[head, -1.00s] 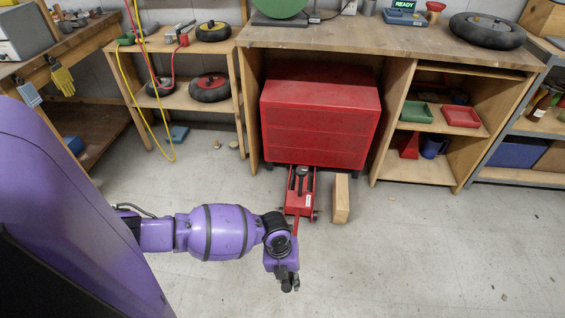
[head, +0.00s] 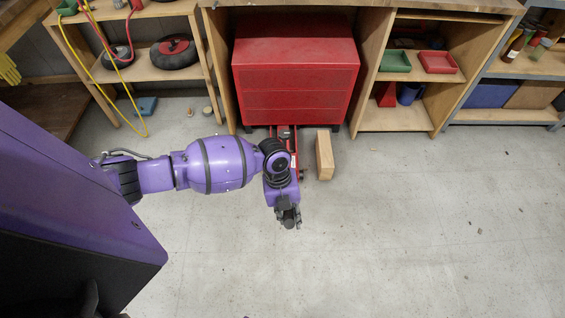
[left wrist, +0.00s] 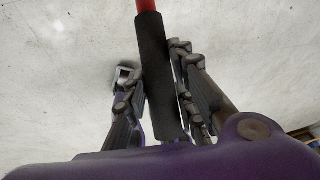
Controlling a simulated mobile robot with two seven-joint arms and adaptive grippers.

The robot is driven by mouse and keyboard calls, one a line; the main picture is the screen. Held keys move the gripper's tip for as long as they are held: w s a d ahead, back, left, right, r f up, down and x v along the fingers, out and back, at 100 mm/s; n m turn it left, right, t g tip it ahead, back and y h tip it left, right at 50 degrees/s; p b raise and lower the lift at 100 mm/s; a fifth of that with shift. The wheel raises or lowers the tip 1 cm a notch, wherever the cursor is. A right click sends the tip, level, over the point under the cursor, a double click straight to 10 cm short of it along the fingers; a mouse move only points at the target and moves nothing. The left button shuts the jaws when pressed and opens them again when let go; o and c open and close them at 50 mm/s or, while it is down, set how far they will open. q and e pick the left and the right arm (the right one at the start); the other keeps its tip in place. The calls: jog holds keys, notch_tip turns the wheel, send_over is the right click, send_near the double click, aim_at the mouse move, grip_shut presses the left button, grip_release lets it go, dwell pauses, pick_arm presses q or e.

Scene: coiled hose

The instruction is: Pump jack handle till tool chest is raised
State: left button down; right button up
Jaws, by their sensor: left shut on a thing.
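The red tool chest (head: 296,80) stands under the workbench in the head view. The red jack (head: 285,132) lies at the chest's front lower edge, mostly hidden behind my left arm. My left gripper (head: 289,216) is in front of the jack, low over the floor. In the left wrist view, the jack handle, a red rod with a black grip (left wrist: 161,75), runs between the fingers of my left gripper (left wrist: 157,85), which is shut on that grip. I cannot tell from this angle how far the chest is off the floor. My right gripper is not in view.
A wooden block (head: 324,155) stands on the floor right of the jack. Wooden shelves (head: 400,119) flank the chest on both sides. A yellow hose (head: 98,80) hangs at the left shelf. The floor in front and to the right is clear.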

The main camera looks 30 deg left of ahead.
pick_arm(q)
jog(key=shift+g, duration=0.3)
jog(key=w+a+r, duration=0.2)
jog(key=w, duration=0.1)
jog(key=w+a+r+b, duration=0.1)
jog(key=shift+w+a+r, duration=0.1)
jog(key=shift+w+r, duration=0.1)
jog(key=shift+w, duration=0.15)
jog(key=w+a+r+g+h+b, duration=0.1)
jog(key=w+a+r+b, duration=0.1)
jog(key=w+r, duration=0.3)
jog(key=shift+a, duration=0.3)
jog(key=c, duration=1.5)
grip_release()
jog(key=shift+s+g, duration=0.15)
jog(key=shift+g, duration=0.15)
jog(key=shift+o, duration=0.2)
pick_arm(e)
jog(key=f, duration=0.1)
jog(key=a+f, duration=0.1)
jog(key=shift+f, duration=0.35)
pick_arm(q)
jog(key=v, duration=1.2)
jog(key=shift+a+f, duration=0.1)
jog(key=shift+a, duration=0.05)
